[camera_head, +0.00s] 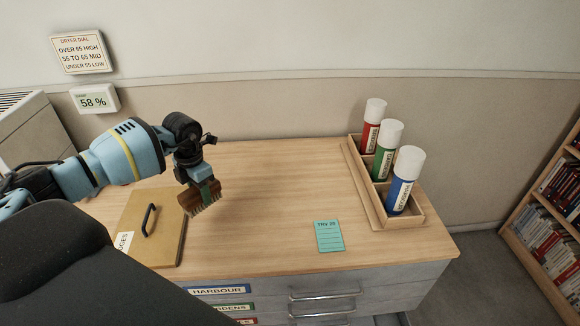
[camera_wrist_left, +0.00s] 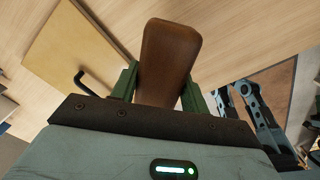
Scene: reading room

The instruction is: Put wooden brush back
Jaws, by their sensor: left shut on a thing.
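The wooden brush (camera_head: 203,201) is brown with pale bristles facing down. My left gripper (camera_head: 207,186) is shut on it and holds it over the left part of the desk, beside a flat wooden lid. In the left wrist view the brown brush body (camera_wrist_left: 168,55) sits between the green fingers of my left gripper (camera_wrist_left: 160,82). A wooden lid (camera_head: 168,219) with a black handle lies at the desk's left; its label is partly hidden by a dark part of mine.
A wooden rack (camera_head: 376,205) at the desk's right holds red, green and blue labelled tubes (camera_head: 405,181). A teal card (camera_head: 329,236) lies near the front edge. Labelled drawers (camera_head: 322,291) are below. Wall signs (camera_head: 81,52) read dryer settings and 58 %. The desk's middle is clear.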

